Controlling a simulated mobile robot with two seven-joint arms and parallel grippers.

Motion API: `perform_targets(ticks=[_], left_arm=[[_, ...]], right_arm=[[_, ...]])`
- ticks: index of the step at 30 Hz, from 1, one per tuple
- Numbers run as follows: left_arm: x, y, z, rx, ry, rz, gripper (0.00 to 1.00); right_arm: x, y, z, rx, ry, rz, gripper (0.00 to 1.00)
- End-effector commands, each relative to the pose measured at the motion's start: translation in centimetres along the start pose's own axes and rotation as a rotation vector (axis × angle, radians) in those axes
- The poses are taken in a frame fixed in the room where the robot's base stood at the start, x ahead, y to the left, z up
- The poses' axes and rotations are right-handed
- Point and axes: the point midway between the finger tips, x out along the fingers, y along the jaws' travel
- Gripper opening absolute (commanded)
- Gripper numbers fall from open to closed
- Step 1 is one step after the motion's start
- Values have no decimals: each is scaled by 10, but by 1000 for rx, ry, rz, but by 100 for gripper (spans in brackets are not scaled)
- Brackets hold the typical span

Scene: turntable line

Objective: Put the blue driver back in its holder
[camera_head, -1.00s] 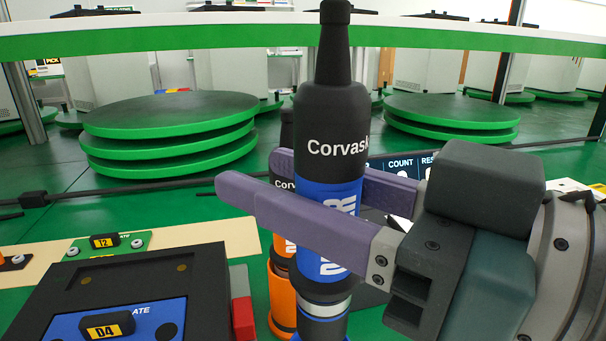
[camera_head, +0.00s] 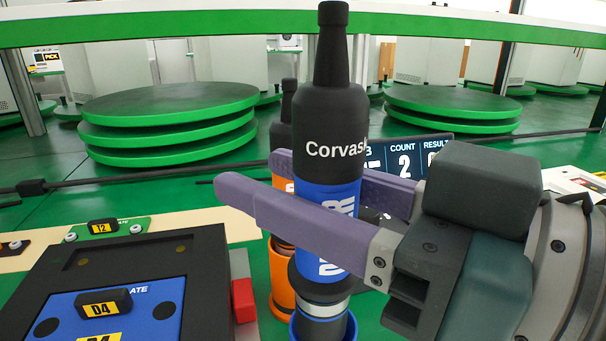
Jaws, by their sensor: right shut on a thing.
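The blue driver (camera_head: 327,194) stands upright, with a black top marked Corvask and a blue band. My right gripper (camera_head: 243,190) comes in from the right and is shut on the driver's blue band, one purple finger in front and one behind. The driver's lower end is at a blue ring-shaped holder (camera_head: 345,331) at the bottom edge of the view. The lower part of this holder is cut off, so I cannot tell how deep the driver sits. My left gripper is not in view.
An orange driver (camera_head: 281,132) stands in an orange holder (camera_head: 283,285) just behind and left. A black fixture (camera_head: 196,262) with a blue D4 plate (camera_head: 60,315) lies at left. A count display (camera_head: 405,155) is behind the gripper. Stacked green discs (camera_head: 170,110) stand farther back.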

Motion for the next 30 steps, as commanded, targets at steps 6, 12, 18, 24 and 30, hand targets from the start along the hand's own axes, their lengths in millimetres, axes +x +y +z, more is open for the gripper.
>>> perform_targets(ticks=[6,12,18,24,30], left_arm=[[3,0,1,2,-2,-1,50],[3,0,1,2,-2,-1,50],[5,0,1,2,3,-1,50],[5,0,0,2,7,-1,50],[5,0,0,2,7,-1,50]], right_arm=[[0,0,1,-2,5,1,0],[0,0,1,-1,5,1,0],[0,0,5,-2,5,1,0],[0,0,6,-1,4,1,57],[0,0,7,-1,2,0,78]])
